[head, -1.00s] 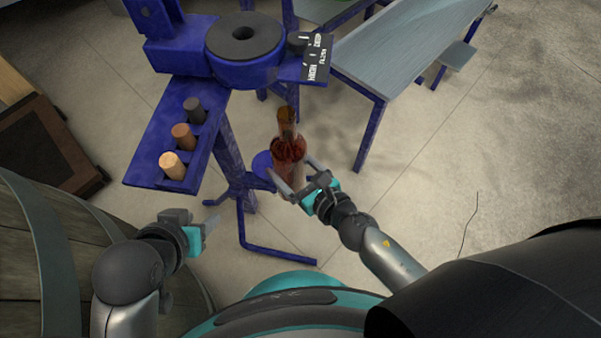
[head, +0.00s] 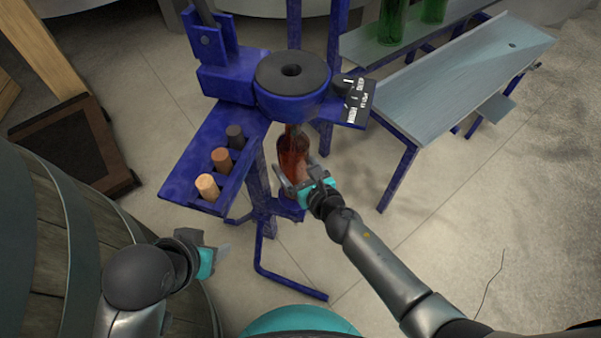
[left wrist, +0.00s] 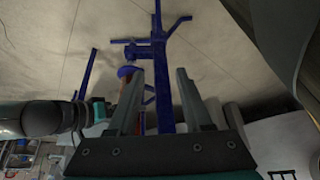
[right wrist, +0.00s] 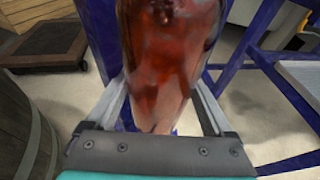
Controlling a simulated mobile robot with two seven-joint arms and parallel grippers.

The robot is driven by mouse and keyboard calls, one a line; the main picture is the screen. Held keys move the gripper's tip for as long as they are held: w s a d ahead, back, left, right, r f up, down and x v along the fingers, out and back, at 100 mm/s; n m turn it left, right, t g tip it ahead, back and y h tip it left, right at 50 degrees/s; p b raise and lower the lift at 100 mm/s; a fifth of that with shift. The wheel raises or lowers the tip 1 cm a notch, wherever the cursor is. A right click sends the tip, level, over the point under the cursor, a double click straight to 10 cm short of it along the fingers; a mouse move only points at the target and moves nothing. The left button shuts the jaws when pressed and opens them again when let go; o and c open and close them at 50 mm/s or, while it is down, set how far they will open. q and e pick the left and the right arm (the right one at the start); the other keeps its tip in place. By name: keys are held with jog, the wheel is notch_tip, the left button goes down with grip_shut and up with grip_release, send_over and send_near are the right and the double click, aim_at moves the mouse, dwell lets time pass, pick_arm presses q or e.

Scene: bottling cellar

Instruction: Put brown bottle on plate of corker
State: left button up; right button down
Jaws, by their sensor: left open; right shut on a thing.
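The brown bottle (head: 293,152) is upright under the head of the blue corker (head: 290,98), whose head hides the top of its neck. My right gripper (head: 300,181) is shut on the bottle's lower body; the bottle fills the space between the fingers in the right wrist view (right wrist: 168,60). The corker's round blue plate shows partly just below the bottle (head: 290,209) and as a disc in the left wrist view (left wrist: 126,71). Whether bottle and plate touch, I cannot tell. My left gripper (head: 218,260) is open and empty, low and left of the corker.
Several corks (head: 221,160) stand in the corker's side tray. A metal bench (head: 455,80) is at the right, with green bottles (head: 392,22) behind it. A wooden barrel (head: 38,240) stands at the left. Floor at the lower right is clear.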

pick_arm(q)
jog(key=w+d+t, duration=0.1)
jog(key=w+d+f+t+h+b, duration=0.1)
jog(key=d, duration=0.1)
jog(key=shift+w+d+m, duration=0.1)
jog(key=shift+w+m, duration=0.2)
jog(key=shift+w, duration=0.05)
pick_arm(e)
jog(key=shift+w+f, duration=0.1)
jog(key=shift+f, duration=0.4)
pick_arm(q)
jog(key=shift+w+d+t+h+b, duration=0.2)
jog(key=shift+w+t+h+b, duration=0.1)
jog(key=shift+t, duration=0.1)
pick_arm(e)
jog(key=shift+f, duration=0.15)
grip_release()
jog(key=shift+f, duration=0.2)
